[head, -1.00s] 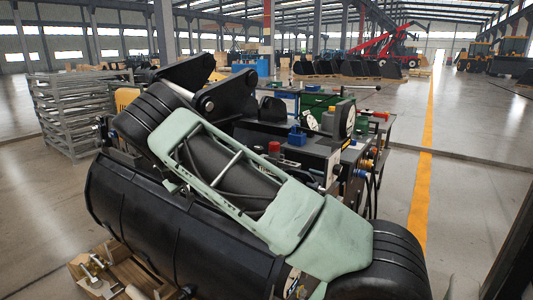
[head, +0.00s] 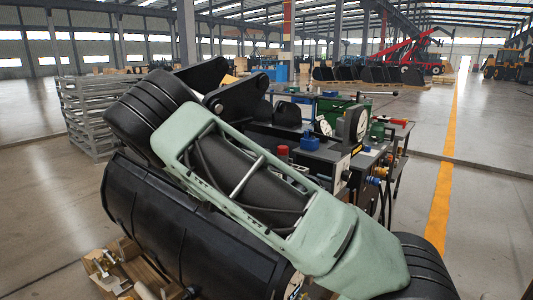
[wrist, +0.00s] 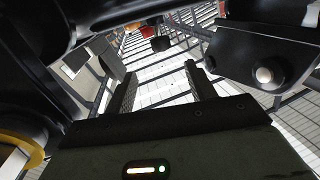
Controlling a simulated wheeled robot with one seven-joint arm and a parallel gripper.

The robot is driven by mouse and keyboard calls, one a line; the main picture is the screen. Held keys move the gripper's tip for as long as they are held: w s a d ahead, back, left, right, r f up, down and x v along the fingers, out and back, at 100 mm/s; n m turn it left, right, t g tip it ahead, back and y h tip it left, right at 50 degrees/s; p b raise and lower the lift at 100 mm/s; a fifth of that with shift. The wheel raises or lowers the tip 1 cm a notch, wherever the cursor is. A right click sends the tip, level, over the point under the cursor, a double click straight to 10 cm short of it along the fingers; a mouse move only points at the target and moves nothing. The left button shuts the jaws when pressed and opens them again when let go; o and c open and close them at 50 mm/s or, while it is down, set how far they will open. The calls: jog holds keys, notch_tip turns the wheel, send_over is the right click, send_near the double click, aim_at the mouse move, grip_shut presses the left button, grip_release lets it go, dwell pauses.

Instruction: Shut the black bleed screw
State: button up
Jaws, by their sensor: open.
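I cannot make out the black bleed screw for certain in either view. In the wrist view, a small dark knob-like piece (wrist: 161,43) shows beyond the fingertips, just below a red piece (wrist: 147,32); I cannot tell whether it is the screw. My gripper (wrist: 160,72) is open, with its two dark fingers apart and nothing between them. In the head view my own pale green arm hides the gripper and part of the bench of couplers (head: 345,160).
The bench carries a red cap (head: 283,152), a blue block (head: 309,142) and side fittings with hoses. In the wrist view a black bracket (wrist: 262,55) is near the right finger. Open floor is at right.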

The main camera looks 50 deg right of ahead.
jog(key=p+x, duration=0.2)
jog(key=x, duration=1.1)
jog(key=shift+d, duration=0.1)
jog(key=c, duration=1)
